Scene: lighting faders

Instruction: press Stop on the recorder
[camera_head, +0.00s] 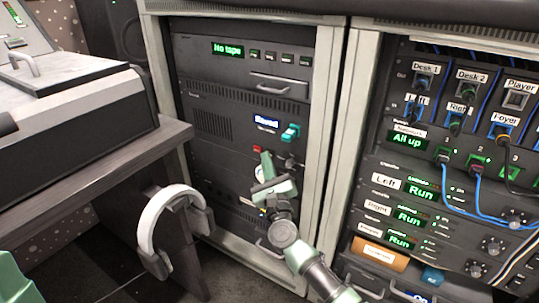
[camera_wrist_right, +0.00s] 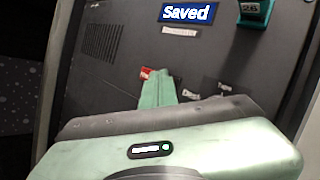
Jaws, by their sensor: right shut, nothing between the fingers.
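In the head view, a rack unit with a lit "No tape" display (camera_head: 227,50) has a row of small buttons (camera_head: 280,57). Below it, a dark unit (camera_head: 212,125) has a lit "Saved" display (camera_head: 266,122), a red button (camera_head: 257,149) and a teal part (camera_head: 291,132). I cannot tell which unit is the recorder, and no Stop label is readable. My right gripper (camera_head: 266,160) is shut and empty, its tips just below the red button. In the right wrist view the red button (camera_wrist_right: 147,73) shows by the fingertips (camera_wrist_right: 158,84); contact cannot be told.
A desk with a console (camera_head: 75,120) stands at left, a white ring-shaped band (camera_head: 150,220) below its edge. The rack's pale right post (camera_head: 322,130) is beside my right arm. Another rack with cables (camera_head: 460,190) stands at right.

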